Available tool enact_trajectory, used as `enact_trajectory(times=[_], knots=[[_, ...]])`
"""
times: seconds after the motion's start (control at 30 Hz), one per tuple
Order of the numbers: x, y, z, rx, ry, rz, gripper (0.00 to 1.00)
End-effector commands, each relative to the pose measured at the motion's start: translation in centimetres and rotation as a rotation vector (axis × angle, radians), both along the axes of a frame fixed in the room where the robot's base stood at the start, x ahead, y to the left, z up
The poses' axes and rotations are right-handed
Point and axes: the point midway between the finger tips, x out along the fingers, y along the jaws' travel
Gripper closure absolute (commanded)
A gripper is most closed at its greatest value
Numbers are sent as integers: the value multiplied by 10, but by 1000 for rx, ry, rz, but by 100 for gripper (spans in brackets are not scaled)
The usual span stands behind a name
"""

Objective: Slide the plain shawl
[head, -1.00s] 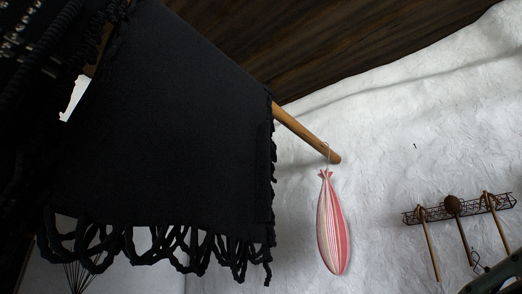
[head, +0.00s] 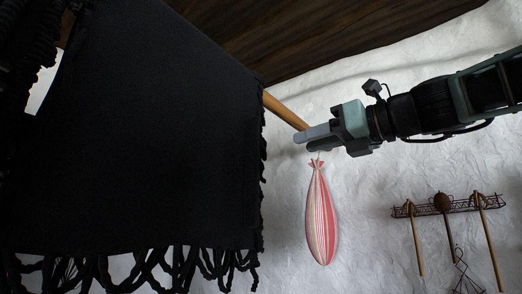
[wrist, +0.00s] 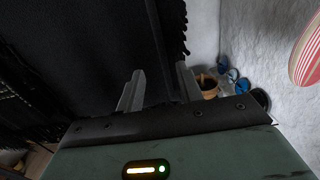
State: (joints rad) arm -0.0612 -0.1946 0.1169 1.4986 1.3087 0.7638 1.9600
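The plain shawl (head: 160,130) is black with a looped fringe and hangs over a wooden pole (head: 285,110), filling the left half of the head view. In the wrist view the shawl (wrist: 90,40) hangs ahead of the fingers. My gripper (head: 303,141) is at the pole's free end, to the right of the shawl's side edge, and hides the pole's tip. In the wrist view my gripper (wrist: 160,84) has its two fingers apart, with dark cloth seen beyond the gap. I see no cloth clearly pinched, and cannot tell whether a finger touches it.
A red-and-white striped bag (head: 321,215) hangs just below my gripper, and shows at the wrist view's right (wrist: 308,50). A wall rack (head: 450,206) with long tools is at right. A dark wooden ceiling (head: 330,35) is close above. Pots (wrist: 207,86) stand below.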

Motion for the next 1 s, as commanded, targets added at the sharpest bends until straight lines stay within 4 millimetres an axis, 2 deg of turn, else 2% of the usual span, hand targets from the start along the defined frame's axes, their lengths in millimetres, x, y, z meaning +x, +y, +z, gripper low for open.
enact_trajectory(times=[0.3, 0.5, 0.7, 1.0], knots=[[42, 55, 3, -2, 3, 4, 64], [64, 83, 2, -2, 2, 3, 64], [75, 97, 0, -2, 0, 1, 64], [78, 100, 0, -2, -1, 1, 64]])
